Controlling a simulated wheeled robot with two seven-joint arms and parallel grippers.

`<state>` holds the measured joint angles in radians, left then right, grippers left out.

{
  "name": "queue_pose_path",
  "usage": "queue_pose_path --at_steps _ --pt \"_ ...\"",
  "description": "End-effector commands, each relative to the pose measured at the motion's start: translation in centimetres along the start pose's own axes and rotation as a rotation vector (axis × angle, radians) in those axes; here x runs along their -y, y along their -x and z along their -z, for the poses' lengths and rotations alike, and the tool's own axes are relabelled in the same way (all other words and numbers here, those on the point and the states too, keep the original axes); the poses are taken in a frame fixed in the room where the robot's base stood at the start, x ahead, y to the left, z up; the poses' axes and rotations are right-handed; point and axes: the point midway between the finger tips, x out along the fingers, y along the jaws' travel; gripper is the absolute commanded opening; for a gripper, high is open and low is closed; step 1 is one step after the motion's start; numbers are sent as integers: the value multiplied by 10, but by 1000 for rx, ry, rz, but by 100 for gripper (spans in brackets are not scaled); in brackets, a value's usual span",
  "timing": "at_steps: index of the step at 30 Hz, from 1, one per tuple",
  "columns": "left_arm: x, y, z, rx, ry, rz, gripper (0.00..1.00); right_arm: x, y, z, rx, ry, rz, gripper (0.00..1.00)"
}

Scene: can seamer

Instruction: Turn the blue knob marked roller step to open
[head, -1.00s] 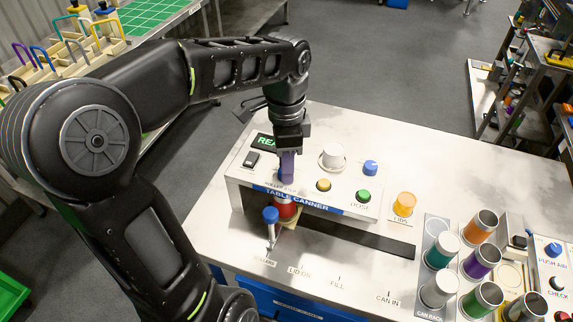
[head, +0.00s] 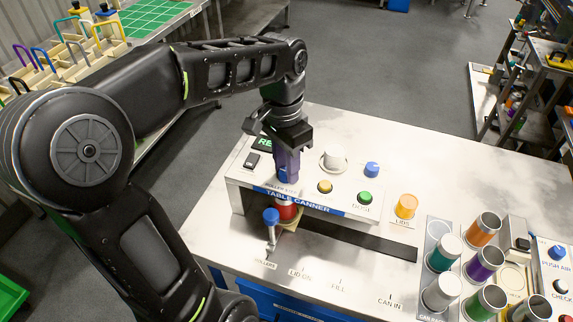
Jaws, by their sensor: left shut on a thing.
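The table canner (head: 330,204) stands on the white bench with a sloped panel of knobs and buttons. My left gripper (head: 286,178) points down onto the left part of this panel, just above the partly hidden "ROLLER" label. It is shut on the blue roller step knob, which its fingers almost wholly hide, so the knob's pointing direction cannot be read. Another blue knob (head: 371,169) sits further right on the panel. My right gripper is not in view.
A blue-topped lever (head: 271,217) stands in front of the canner, near a red can (head: 287,212). Yellow (head: 325,187) and green (head: 364,197) buttons and a white knob (head: 334,157) are close to the gripper. Cans (head: 484,258) stand in a rack at right.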

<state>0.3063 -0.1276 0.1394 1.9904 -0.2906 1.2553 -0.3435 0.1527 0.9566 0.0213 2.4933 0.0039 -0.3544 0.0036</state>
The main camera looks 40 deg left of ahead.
Motion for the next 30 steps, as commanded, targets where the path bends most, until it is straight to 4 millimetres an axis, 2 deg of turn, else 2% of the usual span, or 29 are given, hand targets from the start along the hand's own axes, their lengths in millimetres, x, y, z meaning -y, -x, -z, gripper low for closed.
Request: queue_pose_path --at_steps 6,7,14,23,26,30 --pt "0 1 0 -2 2 1 0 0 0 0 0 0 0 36" --pt "0 1 0 -2 2 1 31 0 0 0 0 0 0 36" --pt "0 0 0 -1 0 0 50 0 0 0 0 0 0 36" --pt "0 1 0 -1 -1 0 51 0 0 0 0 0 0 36" --pt "0 7 0 -1 -1 1 51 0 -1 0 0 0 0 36" --pt "1 24 1 -4 -1 2 51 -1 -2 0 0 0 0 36"
